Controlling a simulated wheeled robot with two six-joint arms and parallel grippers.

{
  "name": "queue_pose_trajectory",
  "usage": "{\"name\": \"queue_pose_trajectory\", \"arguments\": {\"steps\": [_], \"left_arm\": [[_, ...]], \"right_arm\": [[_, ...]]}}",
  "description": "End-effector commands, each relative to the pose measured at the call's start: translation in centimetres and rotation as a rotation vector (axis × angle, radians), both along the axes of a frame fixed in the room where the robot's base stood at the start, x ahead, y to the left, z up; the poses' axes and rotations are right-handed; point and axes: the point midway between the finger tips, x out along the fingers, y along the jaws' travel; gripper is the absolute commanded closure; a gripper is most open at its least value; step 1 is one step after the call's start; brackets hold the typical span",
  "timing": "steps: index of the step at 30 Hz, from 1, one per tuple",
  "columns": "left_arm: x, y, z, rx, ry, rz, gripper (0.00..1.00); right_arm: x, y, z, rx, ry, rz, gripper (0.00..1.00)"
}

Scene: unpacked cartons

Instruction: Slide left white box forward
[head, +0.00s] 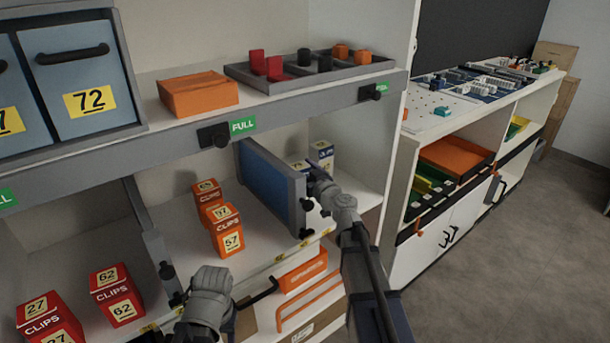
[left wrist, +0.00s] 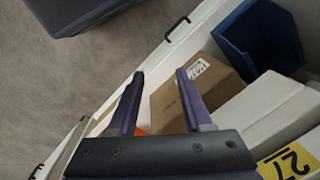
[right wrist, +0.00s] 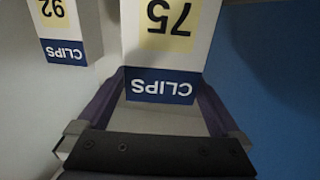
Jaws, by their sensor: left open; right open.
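Two white boxes with blue CLIPS bands stand in the right-hand shelf compartment. The left white box (head: 300,166) is nearer the blue divider. In the right wrist view the left white box (right wrist: 165,45) appears upside down, with 75 on its yellow label. My right gripper (head: 316,182) reaches into that compartment, open. Its fingers (right wrist: 163,82) lie either side of the box's face; I cannot tell whether they touch it. The other white box (right wrist: 68,30) is beside it, partly hidden by my gripper in the head view (head: 321,154). My left gripper (head: 210,285) is open and empty, low before the shelf.
The blue divider (head: 268,185) stands close beside my right gripper. Orange CLIPS boxes (head: 226,230) stand in the middle compartment and red ones (head: 117,295) at the left. A grey tray (head: 290,76) sits on the shelf above. A cardboard box (left wrist: 205,90) is below my left gripper.

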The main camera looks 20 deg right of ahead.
Motion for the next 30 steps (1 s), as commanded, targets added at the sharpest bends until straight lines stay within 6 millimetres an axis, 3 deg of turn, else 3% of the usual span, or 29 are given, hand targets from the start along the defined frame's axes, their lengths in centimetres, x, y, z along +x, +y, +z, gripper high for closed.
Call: {"name": "queue_pose_trajectory", "arguments": {"steps": [9, 30], "left_arm": [[0.00, 0.00, 0.00, 0.000, 0.000, 0.000, 0.50], [0.00, 0.00, 0.00, 0.000, 0.000, 0.000, 0.50]], "right_arm": [[0.40, 0.14, 0.00, 0.000, 0.000, 0.000, 0.00], [0.39, 0.13, 0.00, 0.000, 0.000, 0.000, 0.79]]}}
